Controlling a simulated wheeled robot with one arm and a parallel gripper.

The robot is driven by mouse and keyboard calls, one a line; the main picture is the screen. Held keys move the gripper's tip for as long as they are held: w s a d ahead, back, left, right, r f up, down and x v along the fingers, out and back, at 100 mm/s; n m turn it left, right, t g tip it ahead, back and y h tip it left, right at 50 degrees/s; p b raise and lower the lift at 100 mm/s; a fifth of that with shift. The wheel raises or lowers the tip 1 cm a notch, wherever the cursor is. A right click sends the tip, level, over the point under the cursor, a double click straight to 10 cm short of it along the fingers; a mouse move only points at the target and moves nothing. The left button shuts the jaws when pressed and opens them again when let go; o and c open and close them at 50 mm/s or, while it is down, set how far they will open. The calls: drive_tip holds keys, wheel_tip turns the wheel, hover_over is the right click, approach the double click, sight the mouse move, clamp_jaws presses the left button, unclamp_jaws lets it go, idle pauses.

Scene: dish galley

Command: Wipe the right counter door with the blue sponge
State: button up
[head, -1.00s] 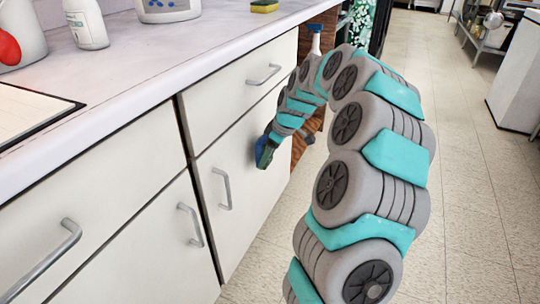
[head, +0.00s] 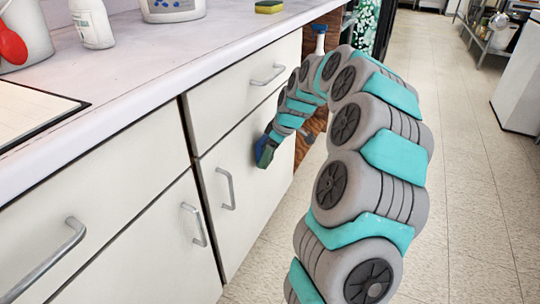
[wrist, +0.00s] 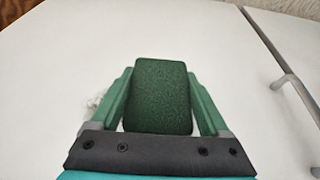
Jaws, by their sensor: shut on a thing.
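My gripper (wrist: 160,100) is shut on the sponge (wrist: 162,97), whose dark green face shows between the two green fingers in the wrist view. In the head view the sponge (head: 262,145) shows a blue edge and lies at the face of the right counter door (head: 245,195), right of its upright handle (head: 226,188). It looks to be against the door, but firm contact is hard to judge. In the wrist view the white door (wrist: 50,60) fills most of the picture, and a grey-white smudge (wrist: 93,102) shows beside the left finger.
The handle (wrist: 282,80) and a dark door gap are at the right in the wrist view. In the head view, a drawer (head: 245,85) is above the door. A spray bottle (head: 319,40) stands near the wooden end panel. A yellow-green sponge (head: 269,7) lies on the counter.

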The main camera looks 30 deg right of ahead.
drive_tip(key=shift+w+a, duration=0.35)
drive_tip(key=shift+w, duration=0.1)
idle(0.3)
drive_tip(key=w+d, duration=0.4)
drive_tip(key=d, duration=0.1)
drive_tip(key=shift+w+d+b, duration=0.2)
drive_tip(key=shift+w+b, duration=0.05)
drive_tip(key=shift+b, duration=0.05)
idle(0.4)
drive_tip(key=shift+w+d+b, duration=0.15)
drive_tip(key=shift+w+d, duration=0.3)
drive_tip(key=shift+d, duration=0.2)
drive_tip(key=shift+w+d+b, duration=0.15)
drive_tip(key=shift+w+d, duration=0.25)
drive_tip(key=shift+d, duration=0.2)
